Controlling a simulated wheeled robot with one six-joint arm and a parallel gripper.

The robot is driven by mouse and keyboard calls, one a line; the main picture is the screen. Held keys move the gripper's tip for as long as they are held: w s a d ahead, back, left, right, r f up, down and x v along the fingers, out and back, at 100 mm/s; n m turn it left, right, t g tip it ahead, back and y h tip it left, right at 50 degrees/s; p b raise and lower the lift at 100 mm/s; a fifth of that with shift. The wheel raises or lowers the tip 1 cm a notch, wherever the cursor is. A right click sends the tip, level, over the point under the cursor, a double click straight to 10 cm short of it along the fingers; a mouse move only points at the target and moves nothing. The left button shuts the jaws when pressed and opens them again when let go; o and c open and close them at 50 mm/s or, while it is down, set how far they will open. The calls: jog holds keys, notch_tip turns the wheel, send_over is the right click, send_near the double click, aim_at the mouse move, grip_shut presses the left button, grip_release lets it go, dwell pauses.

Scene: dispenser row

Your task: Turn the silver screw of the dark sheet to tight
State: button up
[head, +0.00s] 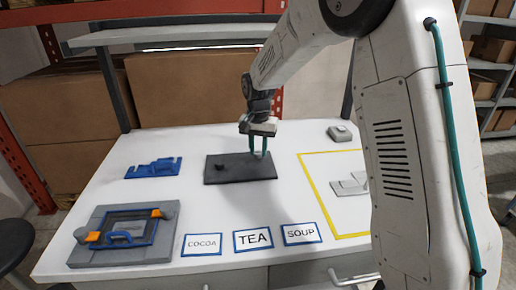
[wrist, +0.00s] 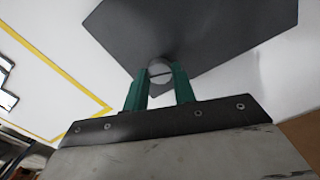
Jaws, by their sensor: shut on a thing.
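The dark sheet (head: 226,171) lies flat on the white table, left of the yellow outline. It also fills the upper part of the wrist view (wrist: 200,35). The silver screw (wrist: 159,71) has a round head with a slot across it and stands near one corner of the sheet. My gripper (wrist: 160,88) has green fingers, one on each side of the screw head, shut on it. In the head view my gripper (head: 259,150) points down over the right part of the sheet, and the screw is hidden there. How tight the screw is cannot be told.
A small dark knob (head: 220,167) is on the sheet's left part. A blue bracket (head: 153,168) lies left. A grey fixture (head: 84,256) with orange clamps stands front left. Cards reading COCOA (head: 202,244), TEA (head: 253,239) and SOUP (head: 301,234) lie in front. Grey pieces (head: 351,184) lie inside the yellow outline (head: 324,204).

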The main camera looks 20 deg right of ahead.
aim_at(258, 152)
jog(key=m, duration=0.7)
jog(key=shift+w+r, duration=0.15)
jog(key=m, duration=0.6)
jog(key=shift+m, duration=0.4)
jog(key=o, duration=1)
notch_tip(258, 152, up, 8)
jog(key=shift+f, duration=0.1)
